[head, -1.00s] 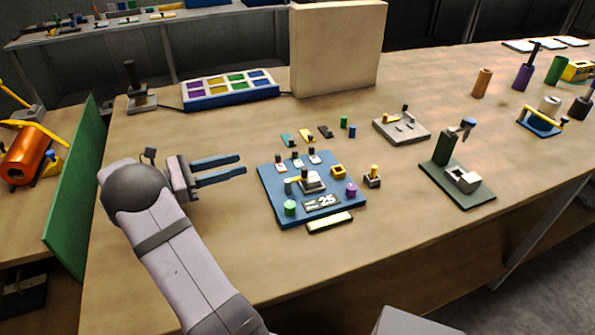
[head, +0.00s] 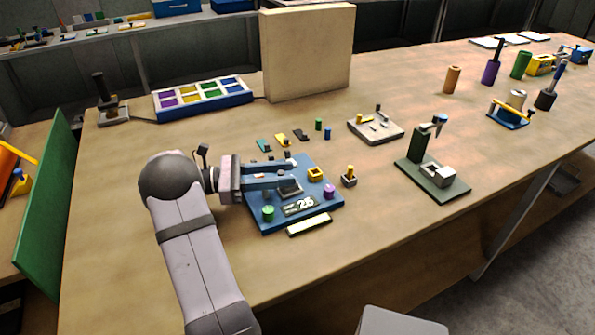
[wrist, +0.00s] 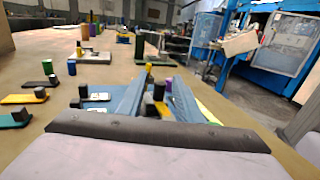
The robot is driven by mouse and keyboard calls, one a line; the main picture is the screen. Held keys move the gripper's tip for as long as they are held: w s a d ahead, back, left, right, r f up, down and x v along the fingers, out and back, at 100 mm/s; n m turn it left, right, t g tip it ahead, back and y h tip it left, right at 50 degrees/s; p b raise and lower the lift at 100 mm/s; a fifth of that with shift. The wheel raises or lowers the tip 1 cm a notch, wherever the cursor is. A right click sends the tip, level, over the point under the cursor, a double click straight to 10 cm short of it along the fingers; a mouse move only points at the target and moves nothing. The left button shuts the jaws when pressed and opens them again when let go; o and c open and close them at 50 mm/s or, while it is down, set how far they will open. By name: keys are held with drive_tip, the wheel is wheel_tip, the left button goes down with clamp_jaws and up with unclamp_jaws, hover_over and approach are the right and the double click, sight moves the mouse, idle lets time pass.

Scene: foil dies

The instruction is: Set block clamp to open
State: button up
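The blue board (head: 322,208) lies on the table. It carries a green knob (head: 267,213), a purple knob (head: 328,191), a yellow square piece (head: 315,173), a display reading 25 (head: 298,206) and a grey block fixture (head: 290,191). Which part is the block clamp I cannot tell for sure. My gripper (head: 300,170) reaches in from the left, low over the board, fingers apart. In the wrist view a dark-topped handle (wrist: 154,98) shows between the two blue fingers; I cannot tell whether they touch it. The fingers hide part of the board's back row.
A grey plate (head: 376,132) and a green-based stand (head: 445,190) are farther right. A beige panel (head: 308,55) stands behind. The front table area is clear.

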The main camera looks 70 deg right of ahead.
drive_tip(key=shift+x, duration=2.05)
clamp_jaws()
